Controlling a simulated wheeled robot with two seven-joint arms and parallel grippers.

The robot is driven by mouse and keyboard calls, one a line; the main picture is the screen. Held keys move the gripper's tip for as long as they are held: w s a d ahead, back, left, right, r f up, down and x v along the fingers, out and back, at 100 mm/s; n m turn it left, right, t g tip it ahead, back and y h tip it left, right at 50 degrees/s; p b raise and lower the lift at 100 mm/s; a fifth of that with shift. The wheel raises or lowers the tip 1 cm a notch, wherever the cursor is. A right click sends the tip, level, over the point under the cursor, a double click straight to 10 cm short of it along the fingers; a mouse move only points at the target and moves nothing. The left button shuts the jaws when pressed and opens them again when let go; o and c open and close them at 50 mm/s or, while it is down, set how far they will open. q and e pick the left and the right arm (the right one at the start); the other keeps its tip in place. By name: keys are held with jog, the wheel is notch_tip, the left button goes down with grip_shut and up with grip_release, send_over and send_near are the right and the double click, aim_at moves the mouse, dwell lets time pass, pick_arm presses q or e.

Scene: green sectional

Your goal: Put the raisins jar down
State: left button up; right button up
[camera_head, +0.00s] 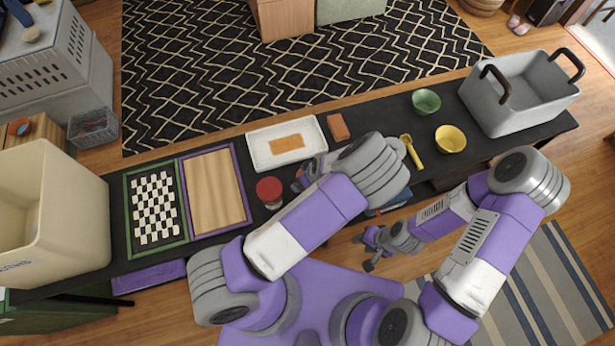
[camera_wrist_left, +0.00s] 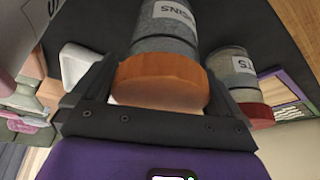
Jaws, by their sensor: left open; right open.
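The raisins jar (camera_wrist_left: 165,42) is a grey see-through jar with a white label and an orange wooden lid (camera_wrist_left: 160,80). In the left wrist view it stands between the fingers of my left gripper (camera_wrist_left: 163,68), which is open around the lid. In the head view my left arm hides the jar, and only part of the left gripper (camera_head: 303,175) shows, over the black table (camera_head: 300,215). A second jar with a red lid (camera_head: 269,188) stands close by; it also shows in the left wrist view (camera_wrist_left: 235,75). My right gripper (camera_head: 366,250) is open and empty, in front of the table.
A white tray (camera_head: 256,154), a brown block (camera_head: 338,127), a yellow spoon (camera_head: 412,152), a green bowl (camera_head: 426,101) and a yellow bowl (camera_head: 450,139) lie along the table. A grey tub (camera_head: 516,112) stands at the right end. A checkered board (camera_head: 155,208) and a beige bin (camera_head: 60,220) are left.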

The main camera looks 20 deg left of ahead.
pick_arm(q)
jog(key=p+v, duration=0.2)
jog(key=v, duration=1)
jog(key=shift+w+r, duration=0.1)
jog(key=shift+r, duration=0.1)
